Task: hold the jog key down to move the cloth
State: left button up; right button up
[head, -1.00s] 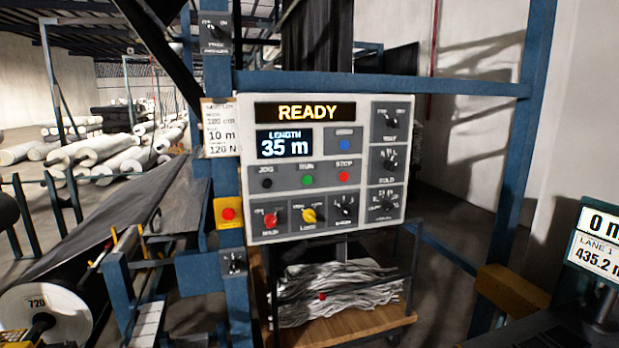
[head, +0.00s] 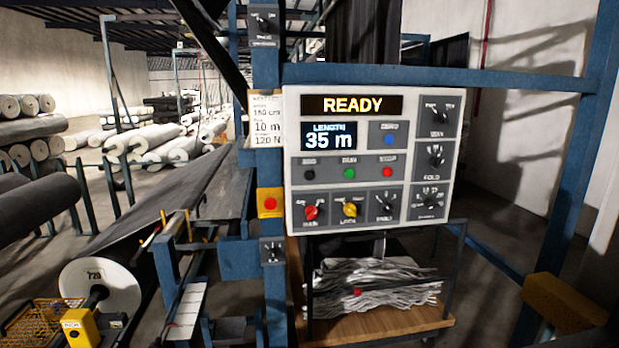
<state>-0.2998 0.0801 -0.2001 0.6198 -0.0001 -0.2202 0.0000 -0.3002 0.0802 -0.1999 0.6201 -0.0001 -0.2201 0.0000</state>
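The control panel (head: 372,160) stands upright in the middle of the head view, facing me. Its black jog key (head: 309,174) is at the left of a row, beside the green run key (head: 349,173) and the red stop key (head: 390,172). The banner (head: 352,105) reads READY and the length display (head: 329,136) reads 35 m. Dark cloth (head: 175,200) stretches back from a large roll (head: 103,286) at the lower left. Neither of my grippers is in view.
A blue post (head: 268,120) carries a red button on a yellow box (head: 270,202). Crumpled cloth (head: 370,285) lies in a wooden-based cart below the panel. Rolls (head: 160,140) are stacked at the left. Blue frame beams stand right of the panel.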

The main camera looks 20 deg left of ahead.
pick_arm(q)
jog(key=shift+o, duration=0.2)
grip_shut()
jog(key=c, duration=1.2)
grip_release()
